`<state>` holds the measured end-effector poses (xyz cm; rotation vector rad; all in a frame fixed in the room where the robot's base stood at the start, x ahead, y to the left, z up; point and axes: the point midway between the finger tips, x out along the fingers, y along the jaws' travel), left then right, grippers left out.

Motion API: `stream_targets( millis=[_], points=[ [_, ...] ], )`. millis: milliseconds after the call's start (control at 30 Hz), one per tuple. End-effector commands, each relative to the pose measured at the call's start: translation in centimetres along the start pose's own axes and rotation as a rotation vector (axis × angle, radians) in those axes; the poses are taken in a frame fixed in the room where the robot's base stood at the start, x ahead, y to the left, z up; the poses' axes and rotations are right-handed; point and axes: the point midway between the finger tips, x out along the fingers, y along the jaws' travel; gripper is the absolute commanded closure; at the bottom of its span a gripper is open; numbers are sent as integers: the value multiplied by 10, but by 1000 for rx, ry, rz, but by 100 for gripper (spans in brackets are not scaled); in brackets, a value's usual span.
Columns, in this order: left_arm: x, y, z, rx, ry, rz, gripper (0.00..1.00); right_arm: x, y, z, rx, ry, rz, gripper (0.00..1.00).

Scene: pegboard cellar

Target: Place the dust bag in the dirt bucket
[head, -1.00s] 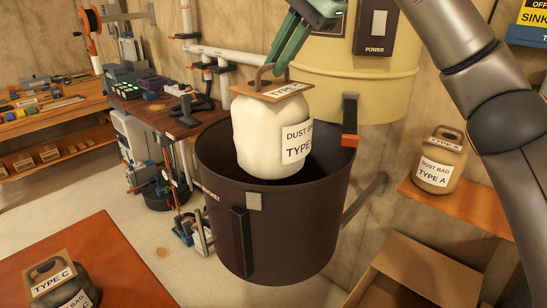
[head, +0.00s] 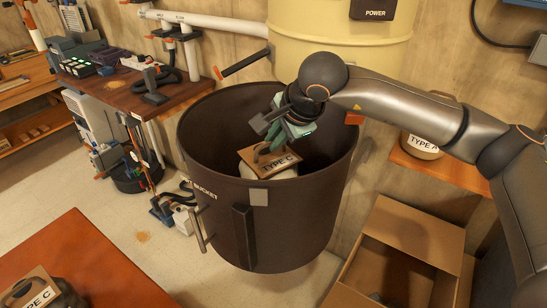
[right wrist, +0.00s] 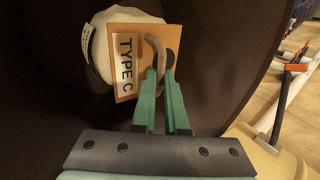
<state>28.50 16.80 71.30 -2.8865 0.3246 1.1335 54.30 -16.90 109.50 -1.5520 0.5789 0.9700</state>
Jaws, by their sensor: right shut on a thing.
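A cream dust bag (head: 262,160) with a brown card collar marked TYPE C is down inside the dark dirt bucket (head: 300,222). Only its top shows above the bucket's front rim. My right gripper (head: 288,135) reaches into the bucket from the right and is shut on the bag's handle. In the right wrist view, the green fingers (right wrist: 166,85) close at the curved handle of the bag (right wrist: 98,48), with the dark bucket interior around it. Whether the bag touches the bottom is hidden. My left gripper is not in view.
A cream drum (head: 340,45) stands behind the bucket. A TYPE A bag (head: 422,146) is on a wooden shelf at right, partly behind my arm. An open cardboard box (head: 415,235) lies below. Another dust bag (head: 42,290) sits on the red-brown table (head: 100,265) at front left.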

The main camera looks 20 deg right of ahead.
Motion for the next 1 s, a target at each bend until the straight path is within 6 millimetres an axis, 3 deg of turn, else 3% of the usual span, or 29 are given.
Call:
stream_targets(
  millis=[333,667,700,933,1000],
  points=[
    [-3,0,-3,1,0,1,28,31,21,0,-1,-1,-1,100],
    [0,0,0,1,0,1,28,35,23,0,-1,-1,-2,100],
    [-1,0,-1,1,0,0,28,34,22,0,-1,0,-1,85],
    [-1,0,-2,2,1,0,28,33,22,0,-1,0,-1,59],
    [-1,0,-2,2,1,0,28,33,22,0,-1,0,-1,59]
  ],
)
